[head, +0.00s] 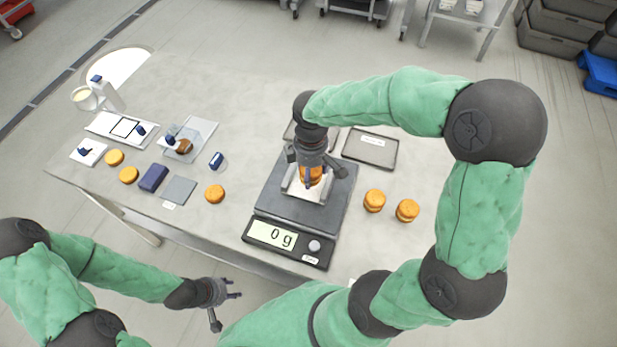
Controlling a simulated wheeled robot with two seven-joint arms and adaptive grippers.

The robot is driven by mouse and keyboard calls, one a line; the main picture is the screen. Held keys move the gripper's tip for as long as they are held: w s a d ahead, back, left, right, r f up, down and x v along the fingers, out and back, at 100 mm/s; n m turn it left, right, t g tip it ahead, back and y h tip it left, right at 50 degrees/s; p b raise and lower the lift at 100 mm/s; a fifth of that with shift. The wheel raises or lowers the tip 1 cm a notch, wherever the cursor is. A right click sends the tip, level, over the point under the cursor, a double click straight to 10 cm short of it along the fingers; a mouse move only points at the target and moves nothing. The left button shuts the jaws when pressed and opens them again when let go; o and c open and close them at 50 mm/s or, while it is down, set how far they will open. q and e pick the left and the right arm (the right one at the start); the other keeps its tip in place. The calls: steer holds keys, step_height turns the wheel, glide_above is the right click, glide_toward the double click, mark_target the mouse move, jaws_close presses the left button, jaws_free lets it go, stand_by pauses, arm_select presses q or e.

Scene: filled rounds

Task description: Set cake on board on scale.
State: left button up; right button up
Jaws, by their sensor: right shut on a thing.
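The scale (270,215) is dark grey and stands at the middle of the table; its display (272,235) reads 0 g. A pale board (298,192) lies on its plate. My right gripper (313,177) points down over the board, shut on an orange-brown round cake (311,172). The fingers partly hide the cake; I cannot tell if it touches the board. Two filled cakes, one (374,201) and another (407,210), stand on the table right of the scale. My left gripper (226,308) is open and empty, off the table's front edge.
A dark tray (370,149) lies behind the scale, with another partly hidden beside it. Left are several single rounds (214,194), a dark blue block (153,178), a grey square (179,190), a clear sheet (200,135) and a white jug (84,98).

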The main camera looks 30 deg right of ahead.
steer(key=shift+w+f, duration=0.25)
steer(key=shift+f, duration=0.05)
steer(key=shift+w+f+b, duration=0.15)
steer(key=shift+f+b, duration=0.1)
steer(key=shift+f, duration=0.7)
steer(key=shift+w+f+b, duration=0.15)
steer(key=shift+f+b, duration=0.1)
steer(key=shift+f, duration=0.65)
steer(key=shift+f, duration=0.15)
steer(key=o, duration=0.4)
steer(key=shift+o, duration=0.5)
steer(key=shift+r, duration=0.55)
step_height(320, 180, up, 11)
steer(key=p, duration=0.3)
steer(key=shift+r, duration=0.15)
